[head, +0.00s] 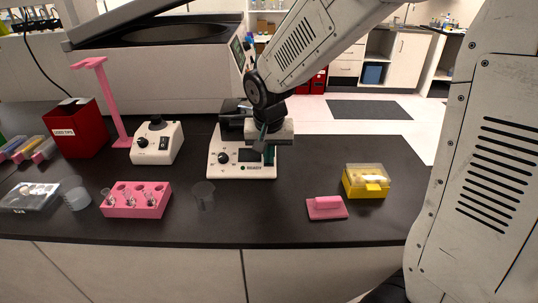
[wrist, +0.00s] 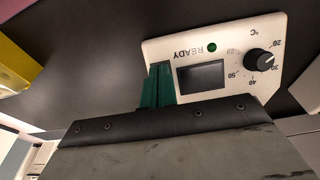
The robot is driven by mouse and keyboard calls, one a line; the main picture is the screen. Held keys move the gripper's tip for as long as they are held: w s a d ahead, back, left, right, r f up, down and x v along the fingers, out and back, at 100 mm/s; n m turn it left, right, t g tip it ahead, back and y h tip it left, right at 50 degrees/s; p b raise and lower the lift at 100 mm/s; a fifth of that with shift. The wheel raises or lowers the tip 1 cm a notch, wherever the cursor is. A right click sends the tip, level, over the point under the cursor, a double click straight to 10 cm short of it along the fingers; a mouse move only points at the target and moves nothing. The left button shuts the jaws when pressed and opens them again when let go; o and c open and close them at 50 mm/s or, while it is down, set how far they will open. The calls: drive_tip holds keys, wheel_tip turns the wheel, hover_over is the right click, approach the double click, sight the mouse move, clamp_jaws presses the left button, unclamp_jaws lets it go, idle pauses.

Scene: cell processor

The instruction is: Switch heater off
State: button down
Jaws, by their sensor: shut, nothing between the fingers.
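The heater (head: 214,171) is a white box on the dark bench in the head view. Its front panel also shows upside down in the wrist view (wrist: 222,52). The panel has a black temperature dial (wrist: 258,62) marked in °C, a dark display (wrist: 200,77) and a green light (wrist: 212,47) beside the word READY. The dial also shows in the head view (head: 223,158). My gripper (head: 263,143) hangs over the right part of the heater. Its teal fingers (wrist: 158,86) are shut and empty beside the display, apart from the dial. I cannot tell if they touch the panel.
A white device with a knob (head: 157,143) stands left of the heater. A pink tube rack (head: 137,207) and a clear cup (head: 204,193) are in front. A pink block (head: 326,208) and a yellow tip box (head: 366,182) lie to the right. Bare bench lies between them.

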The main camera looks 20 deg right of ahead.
drive_tip(key=shift+r, duration=0.6)
drive_tip(key=shift+s+a+r, duration=0.1)
drive_tip(key=shift+r, duration=0.25)
drive_tip(key=s+a+r, duration=0.2)
drive_tip(key=s+r, duration=0.4)
drive_tip(key=r, duration=0.5)
drive_tip(key=shift+a+r, duration=0.2)
drive_tip(key=shift+r, duration=0.1)
drive_tip(key=s+d+f+n, duration=0.1)
drive_tip(key=s+d+n, duration=0.1)
drive_tip(key=s, duration=0.8)
drive_tip(key=s+d+f+n, duration=0.2)
drive_tip(key=s+d, duration=0.1)
drive_tip(key=s, duration=0.7)
drive_tip(key=shift+s+d+g+y, duration=0.3)
drive_tip(key=shift+d+g+y, duration=0.1)
